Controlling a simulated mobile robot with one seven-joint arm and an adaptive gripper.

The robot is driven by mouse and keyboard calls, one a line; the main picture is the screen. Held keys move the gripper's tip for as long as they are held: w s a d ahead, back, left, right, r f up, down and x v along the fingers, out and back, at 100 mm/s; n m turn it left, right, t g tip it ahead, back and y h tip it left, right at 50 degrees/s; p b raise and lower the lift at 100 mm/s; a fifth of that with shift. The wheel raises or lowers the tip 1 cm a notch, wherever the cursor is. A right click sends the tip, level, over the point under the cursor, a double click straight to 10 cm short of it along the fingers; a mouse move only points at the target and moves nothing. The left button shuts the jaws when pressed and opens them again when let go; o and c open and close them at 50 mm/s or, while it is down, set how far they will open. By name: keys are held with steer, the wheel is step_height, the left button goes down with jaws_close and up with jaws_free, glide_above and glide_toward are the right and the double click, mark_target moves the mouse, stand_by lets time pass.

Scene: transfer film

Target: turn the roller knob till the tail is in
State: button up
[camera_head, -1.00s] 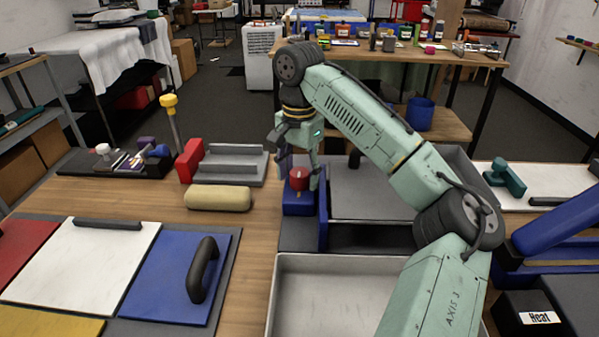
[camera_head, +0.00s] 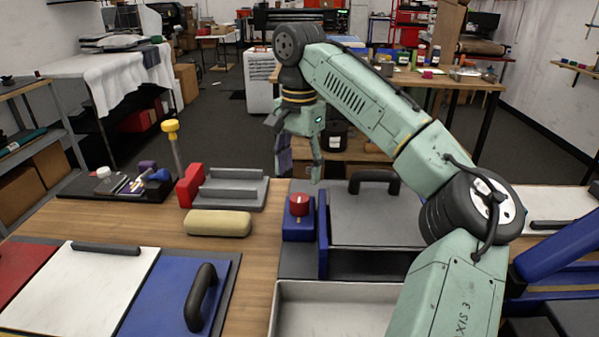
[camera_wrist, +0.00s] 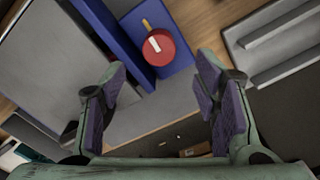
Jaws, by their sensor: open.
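The roller knob (camera_head: 299,204) is a red round knob on a blue block (camera_head: 298,228) at the left end of the grey and blue roller unit (camera_head: 372,218). In the wrist view the knob (camera_wrist: 158,47) shows a white mark on its top, and a small yellow mark lies beside it on the blue block. My gripper (camera_head: 300,172) is open and empty above and behind the knob, apart from it. In the wrist view its two purple-padded fingers (camera_wrist: 165,95) are spread wide, with the knob beyond their tips. I cannot make out any film tail.
A red block and grey rack (camera_head: 232,190) and a beige roll (camera_head: 218,223) lie left of the unit. A yellow-topped post (camera_head: 171,127) stands behind them. Blue and white boards (camera_head: 165,280) lie front left. A pale tray (camera_head: 335,310) lies in front.

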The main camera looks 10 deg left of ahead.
mark_target(299, 197)
steer(key=shift+c, duration=0.3)
steer(key=shift+c, duration=0.8)
steer(key=shift+r+n, duration=0.15)
steer(key=shift+n, duration=0.55)
steer(key=shift+c, duration=0.3)
steer(key=n, duration=0.2)
steer(key=r+n, duration=0.1)
steer(key=n, duration=0.5)
steer(key=shift+r, duration=0.35)
step_height(299, 197, down, 10)
steer(key=n, duration=0.3)
steer(key=shift+f+n, duration=0.1)
steer(key=shift+n, duration=0.2)
